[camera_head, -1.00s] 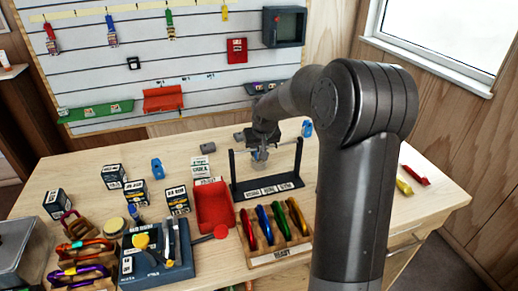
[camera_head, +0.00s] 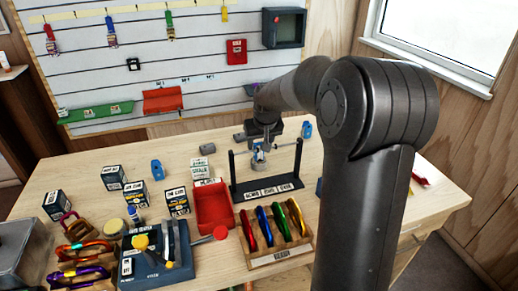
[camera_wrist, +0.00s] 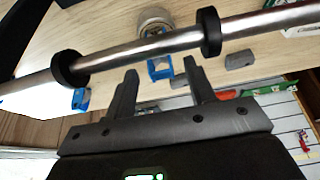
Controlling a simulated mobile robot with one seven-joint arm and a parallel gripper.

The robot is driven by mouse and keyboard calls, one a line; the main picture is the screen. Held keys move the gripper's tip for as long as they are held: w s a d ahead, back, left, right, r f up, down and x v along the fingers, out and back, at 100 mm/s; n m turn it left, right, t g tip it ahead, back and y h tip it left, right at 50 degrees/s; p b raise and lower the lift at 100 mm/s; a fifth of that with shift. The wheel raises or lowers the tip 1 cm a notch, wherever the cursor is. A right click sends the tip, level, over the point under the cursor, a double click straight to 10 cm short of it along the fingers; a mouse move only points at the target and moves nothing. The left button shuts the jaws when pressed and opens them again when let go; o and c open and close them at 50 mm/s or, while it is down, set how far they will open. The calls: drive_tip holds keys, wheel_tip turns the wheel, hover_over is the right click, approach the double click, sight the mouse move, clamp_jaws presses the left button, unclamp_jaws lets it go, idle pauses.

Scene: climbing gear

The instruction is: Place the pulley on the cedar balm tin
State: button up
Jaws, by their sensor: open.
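My gripper (camera_head: 262,146) is over the back of the table, just behind the rod rack. In the wrist view my gripper (camera_wrist: 160,66) is open, with its two dark fingers apart. A small blue frame-like piece, which looks like the pulley (camera_wrist: 160,68), shows between the fingertips with gaps on both sides. In the head view a whitish-blue shape sits below my gripper, too small to separate. I cannot tell whether the blue piece touches the tin.
A black rack (camera_head: 268,189) with a metal rod (camera_wrist: 140,47) stands close in front of my gripper. Grey blocks (camera_head: 207,148) and blue pieces (camera_head: 157,169) lie nearby. A red tray (camera_head: 213,205), a wooden carabiner holder (camera_head: 278,252) and several boxes fill the front and left.

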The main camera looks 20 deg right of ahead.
drive_tip(key=v, duration=0.7)
drive_tip(key=s+a+r+h, duration=0.1)
drive_tip(key=s+a+r, duration=0.15)
drive_tip(key=s, duration=0.55)
drive_tip(key=s+a+r, duration=0.2)
drive_tip(key=s+a, duration=0.1)
drive_tip(key=s, duration=0.6)
drive_tip(key=s+a+f+t+y, duration=0.1)
drive_tip(key=s+a+f, duration=0.1)
drive_tip(key=s, duration=1.3)
drive_tip(key=shift+s+f, duration=0.25)
drive_tip(key=shift+f, duration=0.15)
